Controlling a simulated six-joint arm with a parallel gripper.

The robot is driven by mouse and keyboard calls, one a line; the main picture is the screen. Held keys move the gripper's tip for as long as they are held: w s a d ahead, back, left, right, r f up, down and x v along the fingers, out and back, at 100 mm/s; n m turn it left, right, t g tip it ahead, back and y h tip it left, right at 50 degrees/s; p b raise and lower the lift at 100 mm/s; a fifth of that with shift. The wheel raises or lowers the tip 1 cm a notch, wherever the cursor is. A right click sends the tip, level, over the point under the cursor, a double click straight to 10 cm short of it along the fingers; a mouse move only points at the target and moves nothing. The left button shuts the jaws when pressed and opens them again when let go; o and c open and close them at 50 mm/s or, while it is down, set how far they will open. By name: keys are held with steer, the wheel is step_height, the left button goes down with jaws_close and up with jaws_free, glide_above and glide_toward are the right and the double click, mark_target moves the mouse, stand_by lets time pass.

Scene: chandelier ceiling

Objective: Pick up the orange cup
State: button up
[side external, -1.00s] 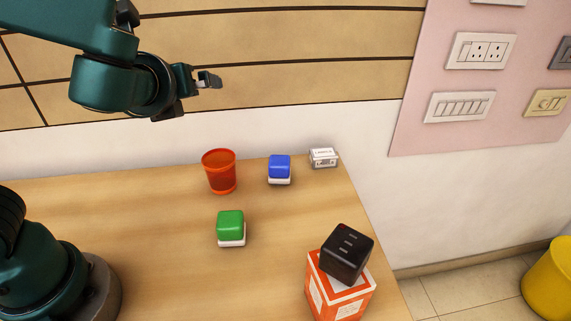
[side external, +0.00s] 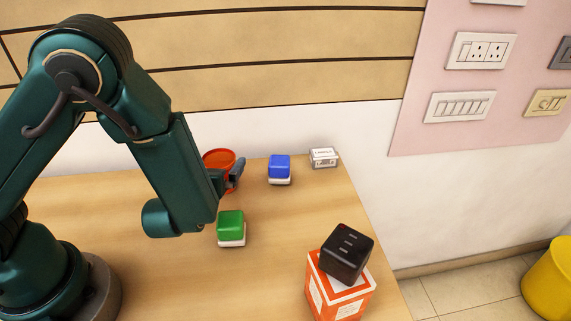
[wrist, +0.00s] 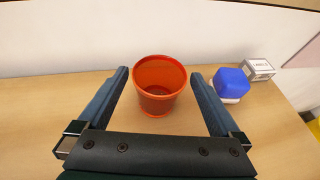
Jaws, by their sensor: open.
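The orange cup (side external: 218,158) stands upright on the wooden table, partly hidden behind my gripper (side external: 236,172) in the side external view. In the wrist view the whole orange cup (wrist: 160,86) shows, its open mouth facing up. My gripper (wrist: 160,84) is open, with one finger to the left of the cup and one to the right. The cup appears centred between the fingertips, or just beyond them. A gap shows on both sides, and I see no contact.
A blue-and-white block (side external: 280,169) and a small white box (side external: 323,157) sit right of the cup. A green-and-white block (side external: 231,228) is in front. A black cube (side external: 347,254) rests on an orange-and-white box (side external: 340,296) at front right. The wall (side external: 300,130) rises behind the table.

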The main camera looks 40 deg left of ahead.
mark_target(223, 161)
steer(key=shift+f, duration=0.6)
steer(key=shift+w+a+f, duration=0.15)
steer(key=shift+x, duration=2.35)
steer(key=c, duration=1.2)
steer(key=shift+c, duration=0.2)
